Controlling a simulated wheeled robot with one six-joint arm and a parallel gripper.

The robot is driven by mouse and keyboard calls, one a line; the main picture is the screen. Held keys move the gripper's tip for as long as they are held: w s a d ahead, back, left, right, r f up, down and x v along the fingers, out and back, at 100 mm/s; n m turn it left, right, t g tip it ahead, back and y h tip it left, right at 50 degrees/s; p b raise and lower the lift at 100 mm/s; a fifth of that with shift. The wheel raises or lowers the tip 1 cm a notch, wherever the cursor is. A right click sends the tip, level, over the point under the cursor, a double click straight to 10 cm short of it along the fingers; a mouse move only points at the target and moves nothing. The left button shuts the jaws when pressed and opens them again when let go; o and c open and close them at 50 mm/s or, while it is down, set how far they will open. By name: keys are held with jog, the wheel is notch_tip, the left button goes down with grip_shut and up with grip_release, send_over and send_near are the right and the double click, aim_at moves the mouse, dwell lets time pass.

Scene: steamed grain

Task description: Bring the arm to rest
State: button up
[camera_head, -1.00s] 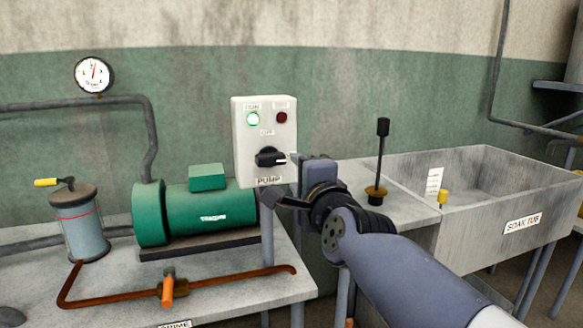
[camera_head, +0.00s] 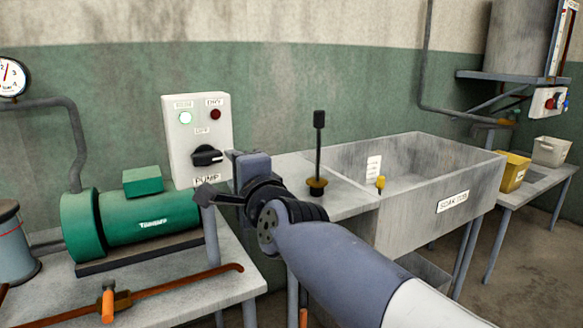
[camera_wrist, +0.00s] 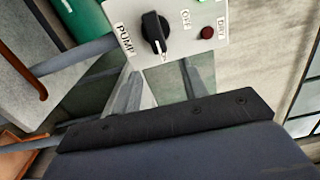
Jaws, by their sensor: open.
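My gripper (camera_head: 207,194) is just below and in front of the white pump control box (camera_head: 172,143), in empty air, with nothing visible in it. Its jaws are open, though the fingers are small and dark in the head view. My arm reaches in from the lower right. The box has a black knob (camera_head: 207,155), a lit green lamp (camera_head: 185,118) and a dark red lamp (camera_head: 216,114). In the wrist view, the black knob (camera_wrist: 155,32) is at the top, apart from the dark gripper edge across the lower half.
A green pump motor (camera_head: 150,219) and a copper pipe with an orange valve handle (camera_head: 108,306) are on the left bench. A grey soak tub (camera_head: 400,215) and a black plunger rod (camera_head: 319,150) stand right of my gripper. A yellow bin (camera_head: 512,172) is farther right.

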aim_at(222, 158)
jog(key=x, duration=0.8)
jog(key=shift+d, duration=0.1)
